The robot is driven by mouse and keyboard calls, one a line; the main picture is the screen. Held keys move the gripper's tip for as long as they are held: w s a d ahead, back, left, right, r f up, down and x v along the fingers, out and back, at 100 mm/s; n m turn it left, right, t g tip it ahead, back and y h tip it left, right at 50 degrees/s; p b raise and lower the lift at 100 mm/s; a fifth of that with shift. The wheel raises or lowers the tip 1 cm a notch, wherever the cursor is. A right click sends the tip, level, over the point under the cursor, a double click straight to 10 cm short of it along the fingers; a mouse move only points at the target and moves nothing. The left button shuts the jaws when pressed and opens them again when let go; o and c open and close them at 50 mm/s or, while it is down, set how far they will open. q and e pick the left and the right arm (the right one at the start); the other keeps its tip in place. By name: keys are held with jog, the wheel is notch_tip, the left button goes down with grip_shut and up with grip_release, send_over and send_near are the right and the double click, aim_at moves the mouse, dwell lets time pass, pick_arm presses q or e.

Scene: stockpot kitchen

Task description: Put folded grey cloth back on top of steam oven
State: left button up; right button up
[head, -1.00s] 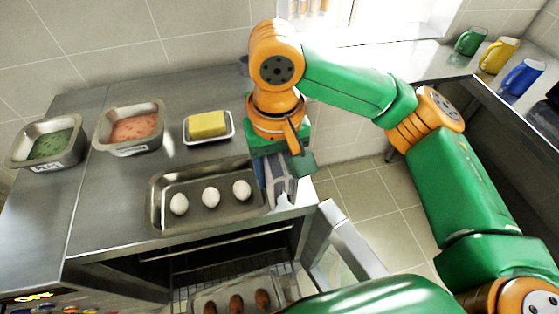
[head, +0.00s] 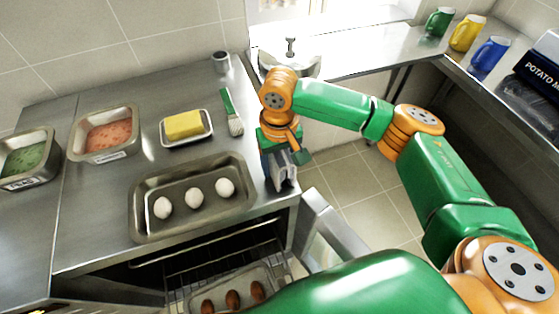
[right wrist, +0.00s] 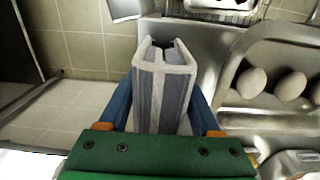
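The folded grey cloth (right wrist: 162,88), striped with pale edges, is between the blue fingers of my right gripper (right wrist: 160,112) in the right wrist view. In the head view the cloth (head: 281,172) hangs below my right gripper (head: 280,160) at the right edge of the steel top. Whether it touches the top is unclear. The steam oven (head: 215,250) is under this steel top, with its door (head: 325,235) open and a tray of brown potatoes (head: 232,298) inside. My left gripper is out of view.
A steel tray with several white eggs (head: 194,196) sits left of the cloth. Behind are a butter dish (head: 186,127), a green-handled brush (head: 232,113) and a metal cup (head: 221,62). Food pans (head: 105,133) stand at left. Open floor lies to the right.

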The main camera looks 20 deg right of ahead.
jog(key=shift+o, duration=0.9)
jog(key=shift+r, duration=0.3)
notch_tip(320, 180, up, 12)
jog(key=shift+f, duration=0.1)
